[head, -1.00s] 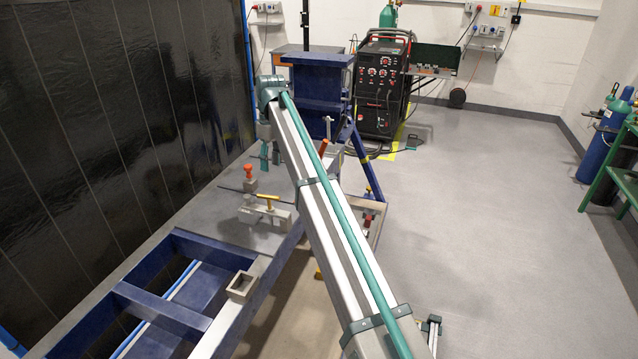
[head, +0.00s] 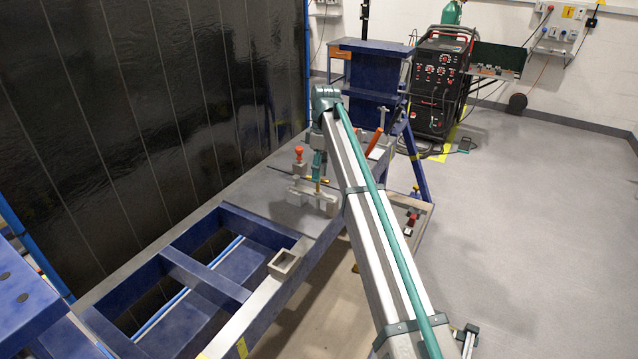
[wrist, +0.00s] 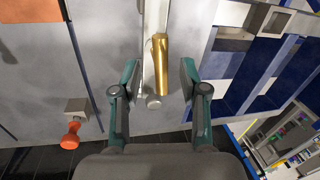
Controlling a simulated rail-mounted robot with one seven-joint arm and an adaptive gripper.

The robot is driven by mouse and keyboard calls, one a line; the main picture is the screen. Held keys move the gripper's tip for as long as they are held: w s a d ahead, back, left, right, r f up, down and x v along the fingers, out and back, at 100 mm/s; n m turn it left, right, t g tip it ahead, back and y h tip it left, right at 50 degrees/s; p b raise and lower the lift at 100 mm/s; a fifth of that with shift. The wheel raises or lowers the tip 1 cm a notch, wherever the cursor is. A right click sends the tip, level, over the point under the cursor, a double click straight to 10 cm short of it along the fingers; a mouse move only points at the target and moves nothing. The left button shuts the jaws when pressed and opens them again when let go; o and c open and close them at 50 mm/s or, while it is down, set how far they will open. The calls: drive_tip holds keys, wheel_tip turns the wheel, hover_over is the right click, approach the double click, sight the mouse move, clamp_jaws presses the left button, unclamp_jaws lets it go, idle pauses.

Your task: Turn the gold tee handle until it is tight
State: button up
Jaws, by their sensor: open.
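The gold tee handle (wrist: 160,62) shows in the wrist view as a gold bar, its long side running up and down the picture. It lies between the two spread fingers of my gripper (wrist: 160,78), with a visible gap on each side. A grey clamp block (wrist: 155,18) lies beyond it, and a round grey end (wrist: 153,102) shows near the bar's lower end. In the head view my gripper (head: 318,168) points down over the grey clamp (head: 299,196) on the bench, and hides most of the gold handle. Finger contact with the handle is not visible.
An orange knob (wrist: 70,136) on a small block stands beside my gripper; it also shows in the head view (head: 298,153). An orange-handled lever (head: 374,141) stands to the right. The blue frame (head: 205,275) has open bays nearer the camera.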

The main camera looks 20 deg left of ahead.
sight(318, 185)
drive_tip(key=shift+s+f+p, duration=0.15)
drive_tip(key=shift+f+p, duration=0.05)
drive_tip(key=shift+f, duration=0.55)
drive_tip(key=shift+s+f+p, duration=0.15)
drive_tip(key=shift+f, duration=0.6)
clamp_jaws()
drive_tip(key=shift+d, duration=0.1)
drive_tip(key=m+b, duration=0.1)
drive_tip(key=m, duration=0.2)
drive_tip(key=shift+s+m+y, duration=0.1)
drive_tip(key=shift+m+y, duration=0.3)
drive_tip(key=m+b, duration=0.1)
drive_tip(key=m, duration=0.4)
drive_tip(key=shift+s+t+y, duration=0.15)
drive_tip(key=shift+t+y, duration=0.25)
drive_tip(key=m, duration=0.5)
drive_tip(key=shift+t+b, duration=0.3)
drive_tip(key=shift+b, duration=0.1)
drive_tip(key=shift+a+m+t+y, duration=0.15)
drive_tip(key=shift+m+t, duration=0.1)
drive_tip(key=shift+m, duration=0.9)
drive_tip(key=shift+a+m+t+y, duration=0.15)
drive_tip(key=shift+m+t, duration=0.1)
drive_tip(key=shift+m, duration=0.9)
